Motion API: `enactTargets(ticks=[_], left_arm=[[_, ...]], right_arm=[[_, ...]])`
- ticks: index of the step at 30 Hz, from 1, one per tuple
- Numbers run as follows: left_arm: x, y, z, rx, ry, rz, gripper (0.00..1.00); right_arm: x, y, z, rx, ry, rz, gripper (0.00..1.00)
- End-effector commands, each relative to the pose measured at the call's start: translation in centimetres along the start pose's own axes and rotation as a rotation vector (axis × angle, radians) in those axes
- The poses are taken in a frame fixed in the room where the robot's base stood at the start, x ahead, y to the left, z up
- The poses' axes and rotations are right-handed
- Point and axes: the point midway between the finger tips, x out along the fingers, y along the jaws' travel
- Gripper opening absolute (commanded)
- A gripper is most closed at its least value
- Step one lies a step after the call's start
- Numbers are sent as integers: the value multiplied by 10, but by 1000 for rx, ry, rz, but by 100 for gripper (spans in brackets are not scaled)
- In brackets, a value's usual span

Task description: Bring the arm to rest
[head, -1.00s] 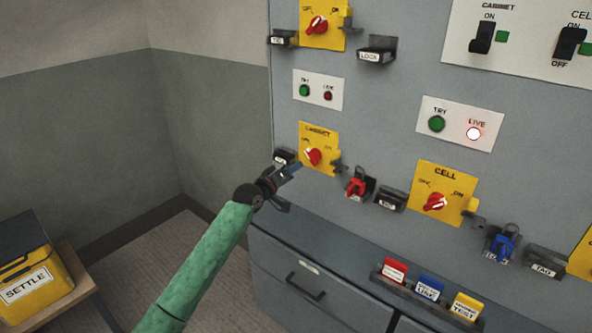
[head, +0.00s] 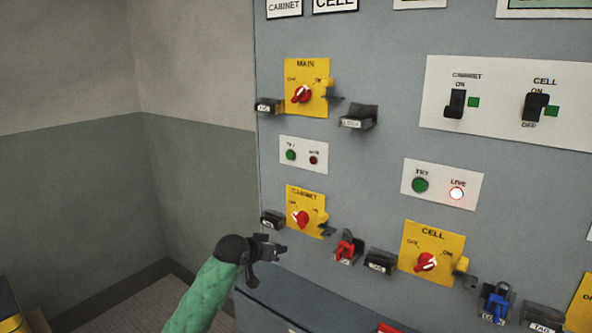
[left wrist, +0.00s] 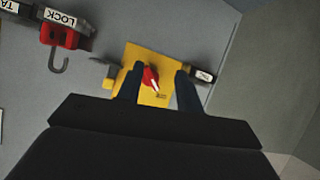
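My left gripper (head: 281,249) is in the lower middle of the head view, below and left of the yellow CABINET switch plate (head: 319,202) with its red knob (head: 300,218). In the left wrist view, the gripper's two dark fingers (left wrist: 158,88) are apart with nothing held between them. The CABINET knob (left wrist: 151,78) appears between the fingertips there, with a gap in front of it. My right gripper is in neither view.
A red padlock (head: 344,249) hangs on a bracket right of the CABINET plate. The CELL plate (head: 445,241), a lit LIVE lamp (head: 456,193) and a blue padlock (head: 494,304) are farther right. The grey ledge (head: 300,302) is below. The left side is open floor and wall.

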Motion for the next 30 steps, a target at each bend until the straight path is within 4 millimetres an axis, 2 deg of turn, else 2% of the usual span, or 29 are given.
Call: enactTargets(ticks=[2,5,11,14,24,30], left_arm=[[-17,4,0,51,-26,-34,36],[-38,7,11,104,-73,-81,36],[-81,13,56,159,-181,-165,36],[-103,16,84,162,-233,-198,36],[-176,34,197,93,-402,-276,36],[-212,47,257,28,-470,-293,36]], right_arm=[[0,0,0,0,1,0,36],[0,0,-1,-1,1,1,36],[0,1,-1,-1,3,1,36],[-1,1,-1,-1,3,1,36],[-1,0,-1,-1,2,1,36],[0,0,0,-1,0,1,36]])
